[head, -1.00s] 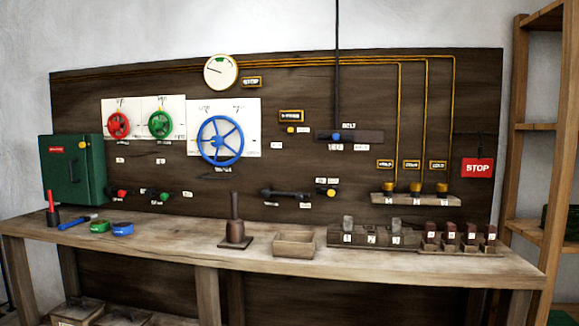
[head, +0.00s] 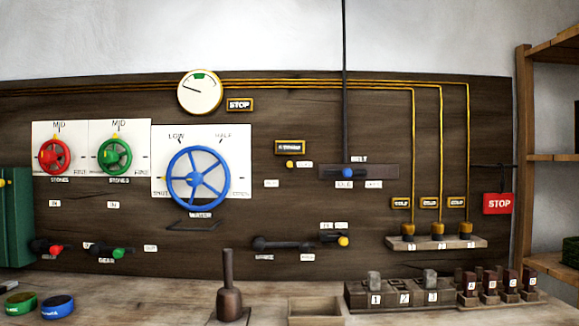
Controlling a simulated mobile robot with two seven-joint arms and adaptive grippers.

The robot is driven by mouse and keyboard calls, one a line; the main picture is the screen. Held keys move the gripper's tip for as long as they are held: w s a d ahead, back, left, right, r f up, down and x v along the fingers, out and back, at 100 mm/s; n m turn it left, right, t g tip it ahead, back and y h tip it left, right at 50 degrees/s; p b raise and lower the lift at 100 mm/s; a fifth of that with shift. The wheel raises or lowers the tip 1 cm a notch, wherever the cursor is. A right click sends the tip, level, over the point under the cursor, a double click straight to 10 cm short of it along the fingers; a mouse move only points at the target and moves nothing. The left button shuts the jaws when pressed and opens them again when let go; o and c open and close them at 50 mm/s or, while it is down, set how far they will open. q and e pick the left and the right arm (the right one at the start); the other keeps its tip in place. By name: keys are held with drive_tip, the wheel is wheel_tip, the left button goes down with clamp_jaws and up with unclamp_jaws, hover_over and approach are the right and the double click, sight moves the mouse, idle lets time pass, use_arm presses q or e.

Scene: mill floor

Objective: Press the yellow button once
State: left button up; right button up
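A small round yellow button (head: 290,164) sits on the dark wooden panel (head: 300,110), just below a framed sign (head: 290,147) and left of a small white label. The label's writing is too small to read. Another yellow knob (head: 344,241) is at the right end of a dark lever lower on the panel. Neither of my grippers shows in the head view.
The wooden bench (head: 160,292) runs below the panel. On it stand a dark upright post (head: 228,290), an open wooden box (head: 316,311) and numbered blocks (head: 404,293). A blue wheel (head: 198,179) and red STOP sign (head: 498,203) are on the panel.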

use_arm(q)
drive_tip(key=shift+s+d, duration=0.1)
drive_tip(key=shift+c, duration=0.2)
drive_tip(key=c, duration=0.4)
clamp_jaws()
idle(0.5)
